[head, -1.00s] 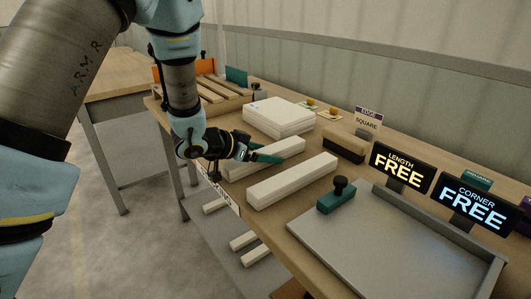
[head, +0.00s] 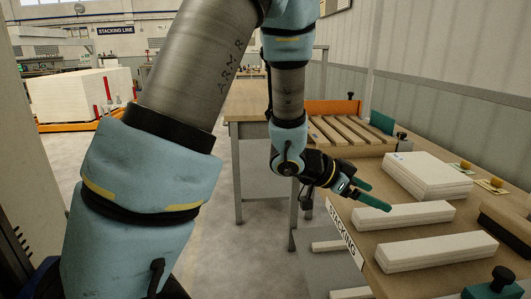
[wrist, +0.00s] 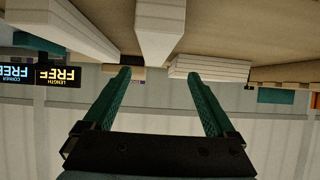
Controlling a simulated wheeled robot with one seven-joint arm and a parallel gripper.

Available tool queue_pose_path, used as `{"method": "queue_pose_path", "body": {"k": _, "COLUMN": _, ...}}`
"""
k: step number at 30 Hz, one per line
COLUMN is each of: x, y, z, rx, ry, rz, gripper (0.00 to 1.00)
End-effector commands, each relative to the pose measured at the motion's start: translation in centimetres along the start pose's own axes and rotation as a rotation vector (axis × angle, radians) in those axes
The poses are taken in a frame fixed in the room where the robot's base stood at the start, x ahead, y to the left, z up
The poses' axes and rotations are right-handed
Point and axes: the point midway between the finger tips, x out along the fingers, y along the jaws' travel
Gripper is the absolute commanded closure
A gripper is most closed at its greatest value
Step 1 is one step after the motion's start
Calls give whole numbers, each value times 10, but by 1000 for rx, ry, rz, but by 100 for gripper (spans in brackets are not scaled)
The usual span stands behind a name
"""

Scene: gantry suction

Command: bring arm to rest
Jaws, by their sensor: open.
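My gripper (head: 374,193) is open and empty, with two green fingers, held above the near left part of the wooden workbench. In the wrist view my gripper (wrist: 162,95) shows its two fingers spread apart with nothing between them, and the scene appears upside down. My arm is bent, reaching down from the top of the head view. A white bar (head: 405,214) lies on the bench just beyond and below the fingertips, apart from them as far as I can tell. A second white bar (head: 437,250) lies nearer.
A stack of white sheets (head: 428,175) and a slatted rack with an orange back (head: 335,108) stand farther along the bench. A green block with a black knob (head: 495,288) sits at the lower right. Another table (head: 250,100) stands behind. Open floor lies at left.

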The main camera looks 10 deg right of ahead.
Motion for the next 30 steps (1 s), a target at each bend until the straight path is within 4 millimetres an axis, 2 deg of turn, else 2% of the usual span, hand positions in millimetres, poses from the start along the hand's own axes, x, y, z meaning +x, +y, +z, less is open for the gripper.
{"method": "queue_pose_path", "body": {"k": 2, "x": -12, "y": -20, "z": 5, "rx": -22, "ry": -21, "rz": -75, "gripper": 9}}
{"method": "queue_pose_path", "body": {"k": 5, "x": -41, "y": -62, "z": 20, "rx": -80, "ry": -83, "rz": -239, "gripper": 9}}
{"method": "queue_pose_path", "body": {"k": 6, "x": -59, "y": -80, "z": 30, "rx": -116, "ry": -120, "rz": -320, "gripper": 9}}
{"method": "queue_pose_path", "body": {"k": 8, "x": -90, "y": -105, "z": 48, "rx": -184, "ry": -183, "rz": -442, "gripper": 9}}
{"method": "queue_pose_path", "body": {"k": 9, "x": -113, "y": -119, "z": 61, "rx": -237, "ry": -227, "rz": -521, "gripper": 9}}
{"method": "queue_pose_path", "body": {"k": 13, "x": -193, "y": -138, "z": 110, "rx": -448, "ry": -388, "rz": -735, "gripper": 9}}
{"method": "queue_pose_path", "body": {"k": 16, "x": -253, "y": -126, "z": 148, "rx": -658, "ry": -515, "rz": -853, "gripper": 9}}
{"method": "queue_pose_path", "body": {"k": 18, "x": -287, "y": -104, "z": 169, "rx": -818, "ry": -594, "rz": -900, "gripper": 9}}
{"method": "queue_pose_path", "body": {"k": 21, "x": -318, "y": -67, "z": 188, "rx": -1025, "ry": -673, "rz": -916, "gripper": 9}}
{"method": "queue_pose_path", "body": {"k": 25, "x": -335, "y": -32, "z": 195, "rx": -1204, "ry": -723, "rz": -894, "gripper": 9}}
{"method": "queue_pose_path", "body": {"k": 27, "x": -338, "y": -20, "z": 196, "rx": -1257, "ry": -735, "rz": -880, "gripper": 9}}
{"method": "queue_pose_path", "body": {"k": 30, "x": -338, "y": -14, "z": 196, "rx": -1286, "ry": -741, "rz": -870, "gripper": 9}}
